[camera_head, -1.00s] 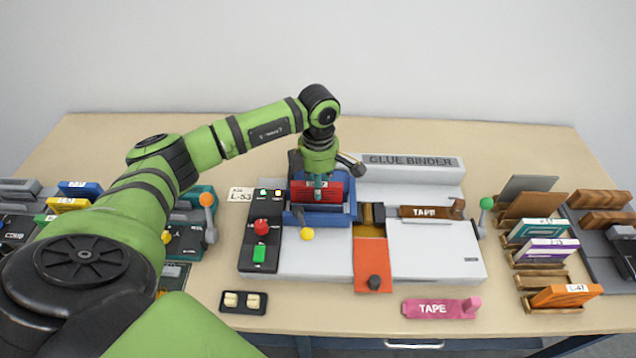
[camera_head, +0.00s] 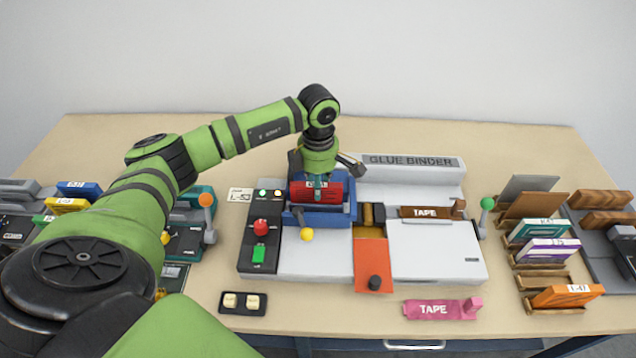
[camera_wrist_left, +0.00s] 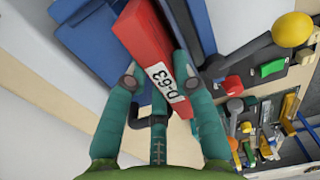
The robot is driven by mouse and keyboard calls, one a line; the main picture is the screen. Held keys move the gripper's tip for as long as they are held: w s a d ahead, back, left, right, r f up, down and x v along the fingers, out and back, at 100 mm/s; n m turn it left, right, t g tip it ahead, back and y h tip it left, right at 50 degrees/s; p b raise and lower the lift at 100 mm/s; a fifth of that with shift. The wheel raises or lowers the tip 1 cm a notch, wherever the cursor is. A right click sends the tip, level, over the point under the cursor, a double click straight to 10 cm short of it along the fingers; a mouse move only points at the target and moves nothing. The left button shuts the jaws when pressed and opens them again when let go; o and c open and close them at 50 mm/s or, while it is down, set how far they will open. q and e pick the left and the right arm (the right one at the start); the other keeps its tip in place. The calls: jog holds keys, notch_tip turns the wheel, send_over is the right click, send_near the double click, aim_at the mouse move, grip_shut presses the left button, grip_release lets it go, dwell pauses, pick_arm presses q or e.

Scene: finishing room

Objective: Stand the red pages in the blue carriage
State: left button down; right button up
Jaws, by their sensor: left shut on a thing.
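The red pages (camera_head: 308,188) are a red block with a white label, upright at the blue carriage (camera_head: 330,217) on the left part of the glue binder. My left gripper (camera_head: 318,180) reaches down from above and is shut on the red pages. In the left wrist view, the red pages (camera_wrist_left: 150,50) sit between the teal fingers (camera_wrist_left: 155,88), with the label reading D-63. Blue carriage walls (camera_wrist_left: 192,25) show on both sides of the pages there. Whether their lower edge rests on the carriage floor is hidden. My right gripper does not show.
A yellow-knobbed lever (camera_head: 307,234) stands in front of the carriage. A control panel (camera_head: 262,225) with red and green buttons is left of it. Racks of coloured blocks (camera_head: 548,250) stand further right.

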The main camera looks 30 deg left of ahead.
pick_arm(q)
jog(key=shift+f+b, duration=0.4)
jog(key=shift+f, duration=0.1)
jog(key=c, duration=1.3)
grip_release()
jog(key=shift+r+p, duration=3.3)
jog(key=shift+r, duration=2.25)
